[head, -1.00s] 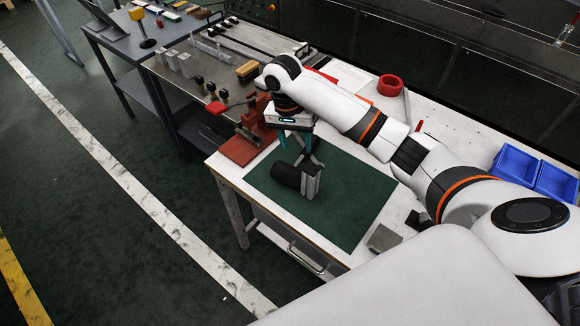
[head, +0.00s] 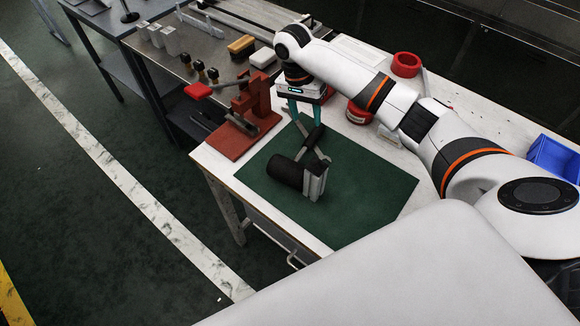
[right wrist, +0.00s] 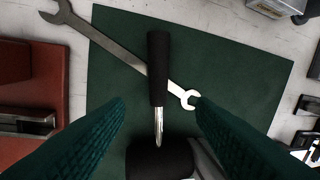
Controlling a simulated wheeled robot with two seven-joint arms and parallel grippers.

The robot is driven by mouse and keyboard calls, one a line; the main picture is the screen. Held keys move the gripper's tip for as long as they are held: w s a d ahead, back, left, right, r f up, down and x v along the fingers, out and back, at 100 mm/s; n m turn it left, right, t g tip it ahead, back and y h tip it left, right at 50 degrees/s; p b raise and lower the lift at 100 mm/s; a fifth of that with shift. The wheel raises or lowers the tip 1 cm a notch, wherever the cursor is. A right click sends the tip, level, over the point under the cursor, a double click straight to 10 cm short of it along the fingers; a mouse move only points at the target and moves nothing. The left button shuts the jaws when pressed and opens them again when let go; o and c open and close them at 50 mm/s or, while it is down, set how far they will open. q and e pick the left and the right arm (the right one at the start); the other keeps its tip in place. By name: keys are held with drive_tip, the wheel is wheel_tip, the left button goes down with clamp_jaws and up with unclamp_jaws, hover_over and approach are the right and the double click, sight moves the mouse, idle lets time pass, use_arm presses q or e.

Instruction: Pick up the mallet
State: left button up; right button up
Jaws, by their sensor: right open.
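The mallet lies on the green mat (head: 375,190). Its black head (head: 285,171) is toward the front and its black-gripped handle (head: 315,138) points back. In the right wrist view the black grip (right wrist: 158,62) and bare metal shaft (right wrist: 158,127) run down the middle, with the head (right wrist: 160,162) at the bottom edge, partly cut off. My right gripper (head: 309,120) is open and empty, above the handle. In the right wrist view its teal fingers (right wrist: 159,103) are on either side of the shaft, apart from it. My left gripper is not in view.
A wrench (right wrist: 112,45) lies across under the mallet handle. A grey metal block (head: 316,180) stands right beside the mallet head. A red press (head: 250,108) stands left of the mat. A red tape roll (head: 406,64) and a blue bin (head: 555,156) are to the right.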

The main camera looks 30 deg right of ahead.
sight(309, 138)
drive_tip(key=shift+s+d+f, duration=0.1)
drive_tip(key=shift+s+f, duration=0.15)
drive_tip(key=shift+f, duration=0.35)
drive_tip(key=shift+s+f, duration=0.2)
drive_tip(key=shift+f, duration=0.4)
drive_tip(key=shift+s+d+f, duration=0.1)
drive_tip(key=shift+d+f, duration=0.1)
drive_tip(key=shift+f, duration=1.35)
drive_tip(key=shift+s+d+f, duration=0.1)
drive_tip(key=shift+d+f, duration=0.05)
drive_tip(key=shift+f, duration=1.4)
drive_tip(key=shift+c, duration=0.4)
drive_tip(key=c, duration=0.9)
clamp_jaws()
drive_tip(key=shift+r, duration=0.1)
